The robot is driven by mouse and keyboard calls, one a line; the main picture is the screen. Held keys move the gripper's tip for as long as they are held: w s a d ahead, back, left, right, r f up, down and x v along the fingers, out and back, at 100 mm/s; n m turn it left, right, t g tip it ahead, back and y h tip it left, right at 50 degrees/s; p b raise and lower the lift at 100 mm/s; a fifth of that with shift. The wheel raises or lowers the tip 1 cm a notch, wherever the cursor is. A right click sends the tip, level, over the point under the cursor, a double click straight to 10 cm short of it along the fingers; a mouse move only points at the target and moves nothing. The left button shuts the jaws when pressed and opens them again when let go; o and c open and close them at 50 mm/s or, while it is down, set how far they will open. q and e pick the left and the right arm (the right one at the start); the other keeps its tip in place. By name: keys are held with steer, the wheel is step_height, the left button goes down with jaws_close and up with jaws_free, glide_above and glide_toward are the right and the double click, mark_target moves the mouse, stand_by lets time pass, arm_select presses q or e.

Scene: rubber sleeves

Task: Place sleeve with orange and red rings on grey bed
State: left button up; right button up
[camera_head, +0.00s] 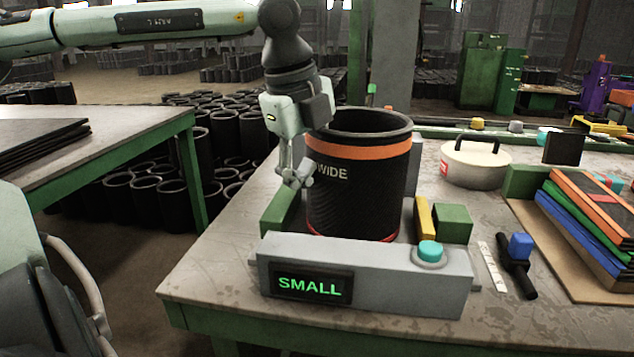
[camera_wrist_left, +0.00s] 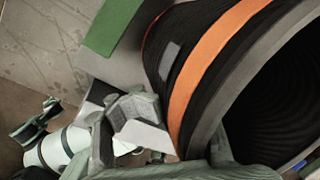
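The black ribbed sleeve (camera_head: 365,195), lettered WIDE, stands upright with an orange ring near its top and a red ring near its base. It stands behind the grey front panel (camera_head: 375,270) with a green SMALL display. Its foot is partly hidden, so I cannot tell how it rests on the grey bed. My left gripper (camera_head: 297,176) is at the sleeve's left side, just below the orange ring. In the left wrist view its finger parts (camera_wrist_left: 140,115) lie close against the sleeve (camera_wrist_left: 195,75); I cannot tell whether they grip it.
A green block (camera_head: 281,208) lies left of the sleeve, and yellow (camera_head: 424,218) and green (camera_head: 453,223) blocks lie right of it. A teal button (camera_head: 430,250) tops the panel.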

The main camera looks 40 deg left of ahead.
arm_select(q)
steer(key=shift+o, duration=0.9)
arm_select(e)
steer(key=shift+s+f, duration=0.1)
steer(key=shift+f, duration=0.05)
arm_select(q)
steer(key=v, duration=1.2)
steer(key=shift+p, duration=0.3)
arm_select(e)
steer(key=shift+x, duration=0.75)
